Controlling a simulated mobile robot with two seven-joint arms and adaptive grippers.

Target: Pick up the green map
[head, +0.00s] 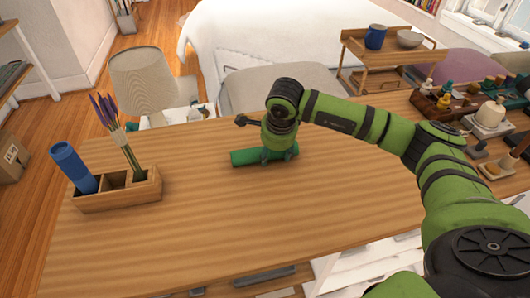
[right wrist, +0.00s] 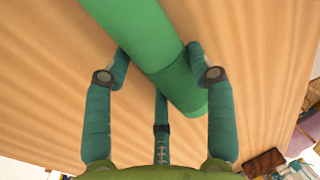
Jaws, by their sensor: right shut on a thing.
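The green map (head: 243,158) is a rolled green tube lying on the wooden table (head: 200,215), near its far edge. My right gripper (head: 279,152) points down over the right part of the map and is shut on it. In the right wrist view the map (right wrist: 150,35) runs from the top to the middle right, between the fingers of my right gripper (right wrist: 160,62). The fingertips touch its sides. The map looks to be at table height; I cannot tell whether it is clear of the surface. My left gripper is not in view.
Several small bottles and pots crowd the right end. Chairs stand behind the table. The table's middle front is clear.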

